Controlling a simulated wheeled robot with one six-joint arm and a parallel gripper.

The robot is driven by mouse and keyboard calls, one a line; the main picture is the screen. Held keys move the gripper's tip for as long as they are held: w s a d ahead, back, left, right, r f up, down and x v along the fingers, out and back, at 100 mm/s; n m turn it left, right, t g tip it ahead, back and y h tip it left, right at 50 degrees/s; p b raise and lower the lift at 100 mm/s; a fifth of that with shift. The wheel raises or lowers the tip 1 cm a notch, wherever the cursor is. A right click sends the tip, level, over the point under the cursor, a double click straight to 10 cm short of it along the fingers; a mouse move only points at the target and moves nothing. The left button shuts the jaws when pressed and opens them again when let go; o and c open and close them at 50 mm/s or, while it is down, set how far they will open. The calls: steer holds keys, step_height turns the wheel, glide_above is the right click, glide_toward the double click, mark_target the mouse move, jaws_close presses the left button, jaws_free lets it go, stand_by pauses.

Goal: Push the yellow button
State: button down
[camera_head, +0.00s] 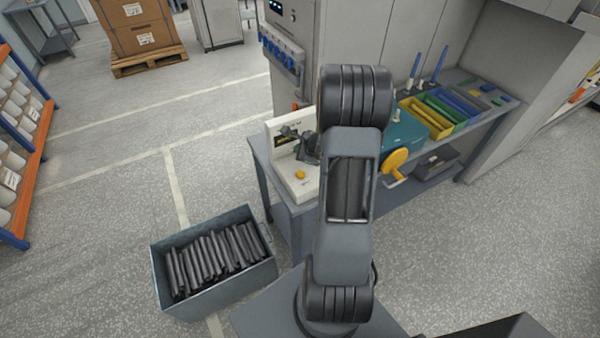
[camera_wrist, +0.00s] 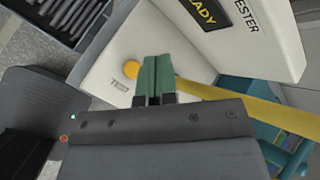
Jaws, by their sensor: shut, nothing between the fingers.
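The yellow button (camera_head: 300,174) is a small round knob on the flat base of a cream tester (camera_head: 284,128) on the bench. In the wrist view the button (camera_wrist: 131,69) sits just left of my gripper's fingertips, with a small label below it. My gripper (camera_wrist: 155,58) has green fingers pressed together with nothing between them. The fingertips appear over the tester's base, beside the button and apart from it in the picture; their height above the base is hard to tell. In the head view my arm hides most of the gripper.
A grey bin (camera_head: 215,293) of dark bars stands on the floor left of the bench. A teal machine with a yellow handwheel (camera_head: 395,160) stands right of the tester. Coloured trays (camera_head: 428,118) lie farther along the bench. The tester's upright panel (camera_wrist: 240,25) rises near my fingers.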

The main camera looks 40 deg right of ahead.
steer(key=shift+f, duration=0.1)
steer(key=b, duration=0.5)
glide_above(300, 174)
step_height(300, 174, down, 7)
steer(key=shift+f, duration=0.2)
steer(key=shift+f+b, duration=0.65)
steer(key=shift+b, duration=0.35)
steer(key=shift+f+b, duration=0.9)
steer(key=shift+b, duration=0.5)
stand_by(1.8)
steer(key=shift+r, duration=0.1)
stand_by(0.3)
steer(key=shift+r+p, duration=0.6)
steer(key=shift+r, duration=0.25)
steer(key=shift+r, duration=0.15)
steer(key=shift+r+p, duration=1.75)
steer(key=shift+r, duration=0.6)
